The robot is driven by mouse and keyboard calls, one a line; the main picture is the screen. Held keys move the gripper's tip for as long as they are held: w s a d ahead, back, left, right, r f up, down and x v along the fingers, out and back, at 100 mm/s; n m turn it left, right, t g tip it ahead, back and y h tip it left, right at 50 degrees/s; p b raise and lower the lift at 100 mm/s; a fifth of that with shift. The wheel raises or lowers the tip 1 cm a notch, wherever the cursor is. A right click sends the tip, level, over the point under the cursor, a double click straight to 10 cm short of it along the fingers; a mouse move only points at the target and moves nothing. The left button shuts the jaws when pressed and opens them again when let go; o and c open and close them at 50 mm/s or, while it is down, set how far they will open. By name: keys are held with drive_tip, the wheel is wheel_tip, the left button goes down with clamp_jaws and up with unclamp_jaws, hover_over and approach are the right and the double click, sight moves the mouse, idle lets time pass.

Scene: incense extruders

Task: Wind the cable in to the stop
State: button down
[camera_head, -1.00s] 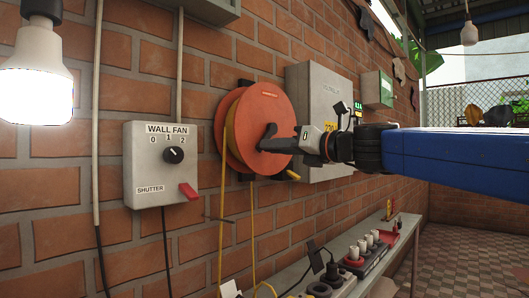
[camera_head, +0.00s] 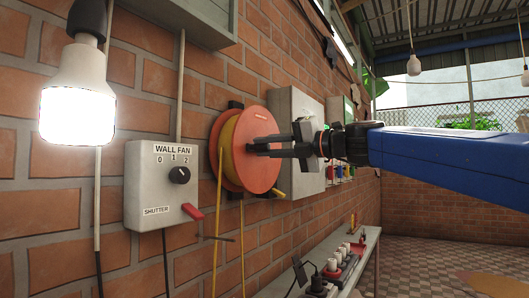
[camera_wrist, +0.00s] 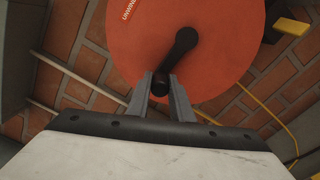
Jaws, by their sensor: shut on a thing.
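The cable reel (camera_head: 246,135) is mounted on the brick wall, with an orange-red side disc and yellow cable wound on it. It fills the upper part of the wrist view (camera_wrist: 222,70). A black crank handle (camera_wrist: 184,48) sits on the disc; its knob lies between my gripper's fingers (camera_wrist: 161,88). My gripper (camera_head: 262,149) is shut on the crank knob in front of the disc. The yellow cable (camera_head: 217,215) hangs down from the reel. A yellow-tipped piece (camera_head: 279,194) shows at the disc's lower right. The cable's lower end is out of view.
A grey wall fan switch box (camera_head: 161,185) with a red lever (camera_head: 194,213) is left of the reel. A grey cabinet (camera_head: 296,110) stands close behind my gripper. A lit bulb (camera_head: 78,105) hangs at the left. A shelf with sockets (camera_head: 330,268) runs below.

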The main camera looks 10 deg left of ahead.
drive_tip(key=shift+r+m, duration=0.2)
drive_tip(key=shift+m, duration=0.2)
drive_tip(key=c, duration=1.6)
unclamp_jaws()
drive_tip(key=shift+w, duration=0.1)
drive_tip(key=shift+o, duration=0.2)
drive_tip(key=shift+d, duration=0.15)
drive_tip(key=v, duration=1.7)
drive_tip(key=shift+d+f, duration=0.1)
drive_tip(key=shift+f, duration=0.05)
